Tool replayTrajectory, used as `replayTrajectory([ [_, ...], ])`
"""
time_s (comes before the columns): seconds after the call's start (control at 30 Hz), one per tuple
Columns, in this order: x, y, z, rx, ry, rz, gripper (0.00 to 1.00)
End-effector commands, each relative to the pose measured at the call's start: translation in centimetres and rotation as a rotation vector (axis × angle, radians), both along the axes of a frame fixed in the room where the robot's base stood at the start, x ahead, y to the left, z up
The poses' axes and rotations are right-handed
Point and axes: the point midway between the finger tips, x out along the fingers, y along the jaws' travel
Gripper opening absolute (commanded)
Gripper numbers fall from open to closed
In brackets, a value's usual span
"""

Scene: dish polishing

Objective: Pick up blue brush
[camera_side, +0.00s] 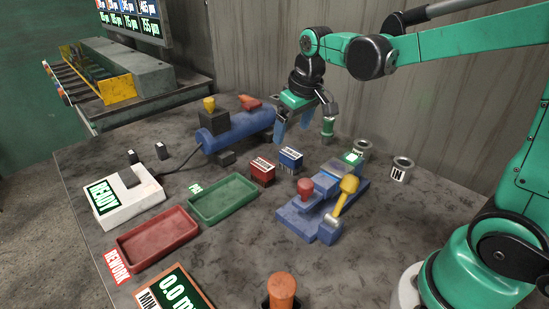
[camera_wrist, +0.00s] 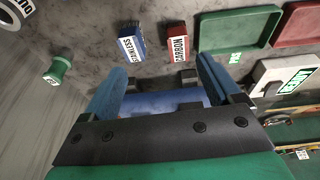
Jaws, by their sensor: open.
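The blue brush is a small block with a white label reading STAINLESS. It stands on the table near the middle in the side view (camera_side: 290,158) and at the top in the wrist view (camera_wrist: 132,48). A similar red block (camera_side: 262,171) labelled CARBON stands beside it, and also shows in the wrist view (camera_wrist: 178,42). My gripper (camera_side: 293,130) has blue fingers spread apart with nothing between them. It is above the table, behind the blue brush and beside the blue motor. In the wrist view its fingers (camera_wrist: 162,75) frame empty space, with the brush beyond them.
The blue motor (camera_side: 243,130) lies left of my gripper. A small green cylinder (camera_side: 328,127) is right of it. A blue clamp fixture (camera_side: 322,205) stands in front, near metal cups (camera_side: 402,168). Green (camera_side: 222,199) and red (camera_side: 157,237) trays lie left.

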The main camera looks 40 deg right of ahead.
Motion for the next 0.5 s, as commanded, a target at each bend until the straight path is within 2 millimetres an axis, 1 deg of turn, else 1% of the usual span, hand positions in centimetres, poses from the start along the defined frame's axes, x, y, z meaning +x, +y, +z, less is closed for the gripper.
replayTrajectory([
  [0.03,1.2,-0.9,-0.7,0.002,0.035,-0.004,0.84],
  [0.2,3.8,-3.4,-3.9,0.016,0.156,-0.004,0.84],
  [0.3,4.7,-4.5,-5.7,0.026,0.210,-0.003,0.84],
  [0.4,5.1,-5.3,-7.1,0.035,0.247,-0.002,0.84],
  [0.5,5.3,-5.7,-7.9,0.040,0.265,0.001,0.84],
])
